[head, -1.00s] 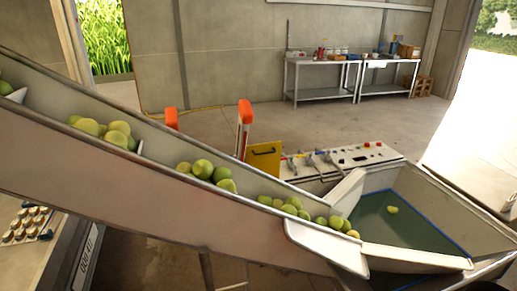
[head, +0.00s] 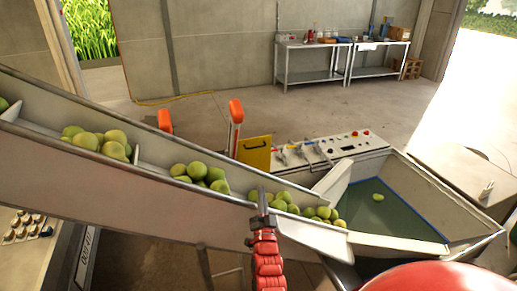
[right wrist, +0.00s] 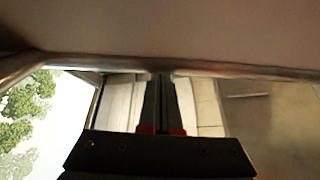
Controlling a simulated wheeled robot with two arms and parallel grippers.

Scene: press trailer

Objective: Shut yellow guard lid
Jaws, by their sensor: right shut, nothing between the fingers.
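The yellow guard lid (head: 254,152) stands upright behind the conveyor in the head view, at the left end of the control panel, with a dark handle on its face. It appears raised. My right gripper (head: 261,196) is shut and empty. In the head view it comes up from the bottom, in front of the conveyor's side and below the lid in the picture. In the right wrist view its closed fingers (right wrist: 160,105) point towards a pale surface with a metal edge; the lid is not seen there. My left gripper is not in view.
The sloping conveyor (head: 150,195) carries green fruit and lies between me and the lid. The control panel (head: 325,147) has levers and buttons. Orange-topped posts (head: 236,112) stand left of the lid. A green-floored bin (head: 400,215) is at right. Floor behind is open.

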